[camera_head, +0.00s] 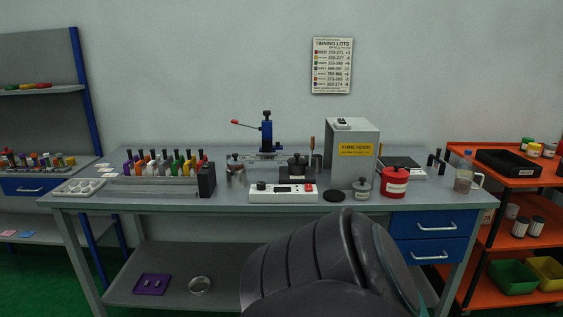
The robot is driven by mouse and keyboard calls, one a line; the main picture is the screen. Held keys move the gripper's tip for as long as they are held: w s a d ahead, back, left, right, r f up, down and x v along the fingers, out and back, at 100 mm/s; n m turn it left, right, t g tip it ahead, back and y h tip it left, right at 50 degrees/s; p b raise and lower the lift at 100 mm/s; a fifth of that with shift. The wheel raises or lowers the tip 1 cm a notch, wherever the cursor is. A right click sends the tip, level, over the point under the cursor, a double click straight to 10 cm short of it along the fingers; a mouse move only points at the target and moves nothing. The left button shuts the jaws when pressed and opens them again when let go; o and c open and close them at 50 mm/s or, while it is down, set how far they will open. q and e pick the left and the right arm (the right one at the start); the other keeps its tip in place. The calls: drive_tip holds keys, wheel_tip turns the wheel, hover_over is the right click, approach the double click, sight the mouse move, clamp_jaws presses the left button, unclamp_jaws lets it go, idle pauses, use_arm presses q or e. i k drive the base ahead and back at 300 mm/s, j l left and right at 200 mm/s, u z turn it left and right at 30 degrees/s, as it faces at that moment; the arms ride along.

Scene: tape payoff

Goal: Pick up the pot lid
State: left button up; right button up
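A small dark pot (298,175) stands near the middle of the workbench, behind a white control box. A dark lid with a knob (297,159) appears to sit on top of it; its exact fit is too small to tell. A flat black disc (333,196) lies on the bench to the right of the control box. A large dark link of my own arm fills the bottom centre and hides part of the bench front and lower shelf. Neither of my grippers shows.
An orange shelf cart (507,182) stands right.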

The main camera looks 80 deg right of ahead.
sight(297, 161)
drive_tip(key=z, duration=2.7)
drive_tip(key=i+j+u, duration=0.1)
drive_tip(key=i+u, duration=0.3)
drive_tip(key=i, duration=0.95)
